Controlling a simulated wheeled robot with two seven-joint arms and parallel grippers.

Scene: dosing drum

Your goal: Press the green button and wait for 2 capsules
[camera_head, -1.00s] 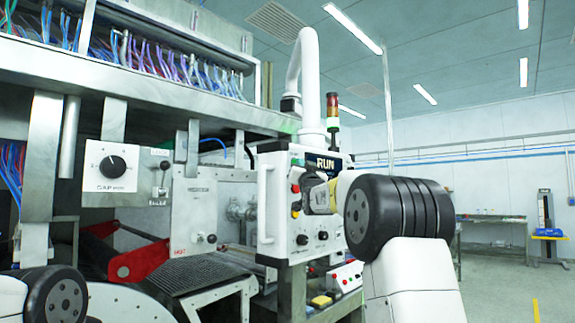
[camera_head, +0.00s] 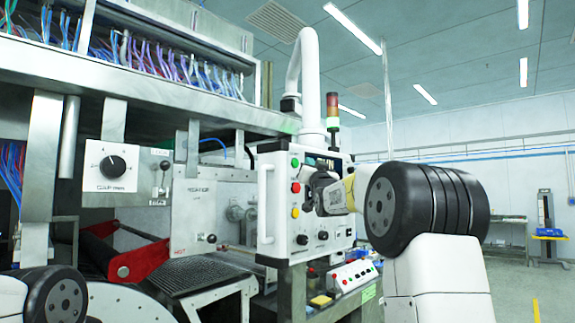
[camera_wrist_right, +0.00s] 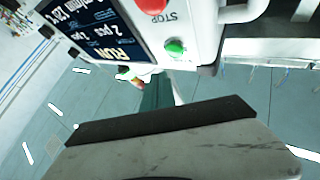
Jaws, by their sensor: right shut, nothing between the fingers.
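The control panel (camera_head: 273,225) hangs on a white arm and carries the green button (camera_head: 295,163), with a red button (camera_head: 296,187) and a yellow button (camera_head: 295,213) below it. The green button also shows in the right wrist view (camera_wrist_right: 175,48), beside the red STOP button (camera_wrist_right: 152,6). My right gripper (camera_head: 311,194) is shut and empty in front of the panel, right of the buttons, partly covering the display (camera_wrist_right: 105,32). The display reads RUN and "2 pcs". No contact with the green button shows. My left gripper is out of view. I see no capsules.
A gap dial (camera_head: 119,163) sits on a plate at left. Below are a red bracket (camera_head: 137,262) and a dark grated tray (camera_head: 205,275). A white box with coloured buttons (camera_head: 352,274) stands under the panel. A signal lamp (camera_head: 333,108) rises behind it. Open floor lies at right.

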